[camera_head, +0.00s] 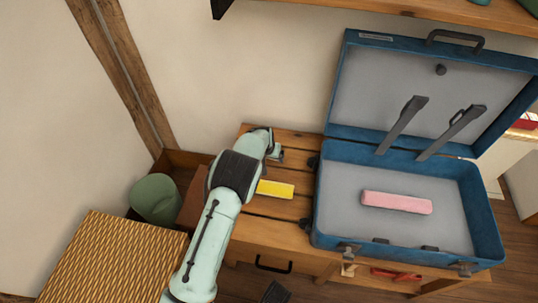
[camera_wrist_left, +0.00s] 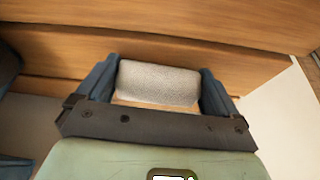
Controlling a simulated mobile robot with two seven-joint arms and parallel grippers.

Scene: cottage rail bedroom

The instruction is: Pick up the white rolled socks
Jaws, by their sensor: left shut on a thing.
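The white rolled socks (camera_wrist_left: 158,83) show in the left wrist view as a pale, knitted roll between the two blue fingers. My left gripper (camera_wrist_left: 158,92) is shut on them, with one finger at each end of the roll. In the head view my left gripper (camera_head: 276,148) is at the back left of the slatted wooden bench, and the socks cannot be made out there. Wooden slats show behind the socks in the wrist view; I cannot tell whether the socks touch them. My right gripper is not in view.
An open blue suitcase (camera_head: 326,215) with a pink block (camera_head: 397,202) inside stands right of my left arm. A yellow block (camera_head: 275,189) lies on the bench (camera_head: 262,236) between them. A green bin (camera_head: 155,199) and a woven surface (camera_head: 112,262) are at the left.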

